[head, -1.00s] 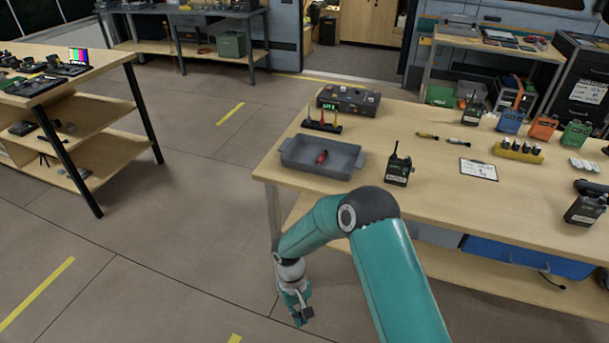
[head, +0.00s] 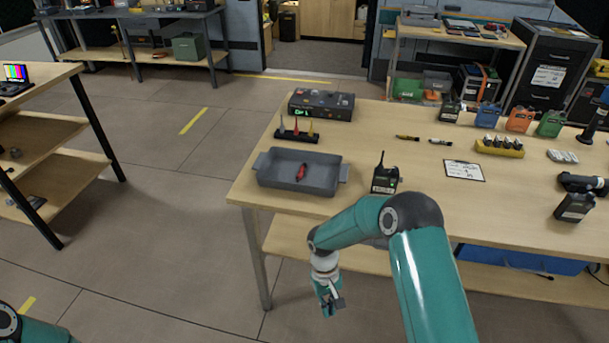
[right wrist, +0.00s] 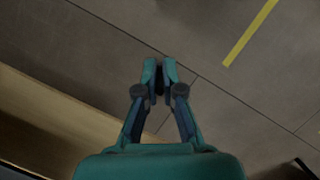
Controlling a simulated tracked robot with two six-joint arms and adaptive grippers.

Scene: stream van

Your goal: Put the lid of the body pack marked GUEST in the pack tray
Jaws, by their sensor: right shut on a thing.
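A grey tray (head: 268,179) with end handles, the only open tray I see on the bench, stands at its near left corner with a small red item (head: 301,172) inside. A dark body pack with an aerial (head: 385,179) stands upright to its right. Another dark pack (head: 574,206) is at the far right. Their labels are too small to read. My right gripper (head: 330,304) hangs in front of the bench, below its top, shut on a small dark piece (head: 339,302); I cannot tell whether this is the lid. In the right wrist view its fingers (right wrist: 160,72) are close together. My left gripper is out of view.
A control box (head: 321,104) and a rack of small coloured tools (head: 297,135) stand behind the tray. The bench edge and lower shelf (head: 290,243) are close to my right arm. Floor to the left is clear.

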